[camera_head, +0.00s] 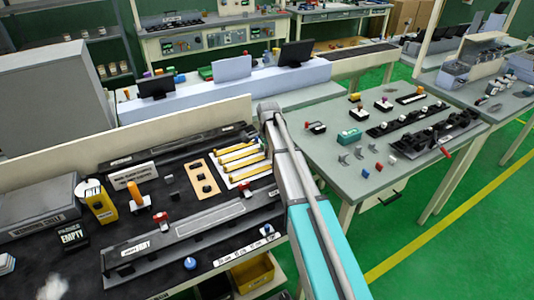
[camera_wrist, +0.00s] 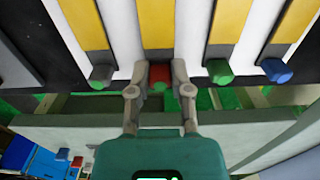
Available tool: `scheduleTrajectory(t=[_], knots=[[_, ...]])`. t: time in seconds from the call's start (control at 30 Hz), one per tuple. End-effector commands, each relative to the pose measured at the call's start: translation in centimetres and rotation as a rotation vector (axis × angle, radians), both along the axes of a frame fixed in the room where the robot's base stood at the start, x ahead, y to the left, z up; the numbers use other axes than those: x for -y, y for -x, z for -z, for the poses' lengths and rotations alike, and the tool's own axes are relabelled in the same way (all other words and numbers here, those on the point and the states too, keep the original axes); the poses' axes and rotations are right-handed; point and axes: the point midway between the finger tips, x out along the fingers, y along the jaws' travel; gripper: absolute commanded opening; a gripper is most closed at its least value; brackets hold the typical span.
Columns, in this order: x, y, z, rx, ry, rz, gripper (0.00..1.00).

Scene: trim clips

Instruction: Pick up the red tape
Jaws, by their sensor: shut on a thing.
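In the wrist view the red tape (camera_wrist: 159,72) shows as a red end piece below a yellow strip (camera_wrist: 157,22) on a white board (camera_wrist: 193,40). My gripper (camera_wrist: 160,80) has one finger on each side of the red end and is shut on it. The tape is still in line with its neighbours at the board's edge. In the head view several yellow strips (camera_head: 238,156) lie on the white board; my arm covers their right side, and the gripper and red end are not clearly visible there.
Close neighbours in the wrist view are a green end (camera_wrist: 219,71) on the right, a blue end (camera_wrist: 275,70) further right and a grey-green end (camera_wrist: 101,76) on the left. A grey table (camera_head: 350,175) stands to the right.

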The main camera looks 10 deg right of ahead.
Motion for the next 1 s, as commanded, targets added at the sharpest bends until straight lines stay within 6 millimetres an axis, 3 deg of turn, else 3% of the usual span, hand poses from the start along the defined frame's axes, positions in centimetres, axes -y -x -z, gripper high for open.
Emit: scheduleTrajectory(t=[0.37, 0.9, 1.0], knots=[[0.0, 0.0, -3.2, 0.000, 0.000, 0.000, 0.00], [-1.7, 5.1, -9.4, 0.000, 0.000, 0.000, 0.00], [-2.5, 7.6, -10.2, 0.000, 0.000, -0.001, 0.00]])
